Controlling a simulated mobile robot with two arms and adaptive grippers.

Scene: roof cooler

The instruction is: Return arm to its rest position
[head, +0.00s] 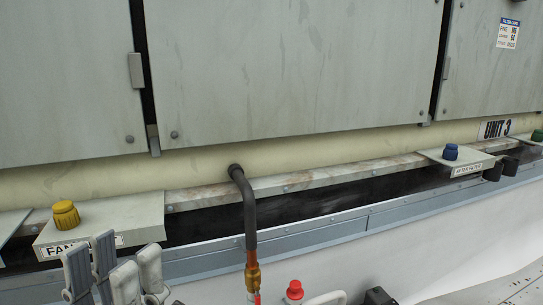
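My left gripper (90,246) is at the bottom left of the head view, with its grey fingers pointing up. A narrow gap shows between the fingertips, and I see nothing held in it. The rest of the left arm is below the picture edge. My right gripper is not in view.
A yellow knob (66,214) sits on the fan box. A dark pipe (249,205) bends down to a copper end at bottom centre. A red cap (295,290) is beside it. A blue knob (451,152) and large grey panels (290,70) are further back.

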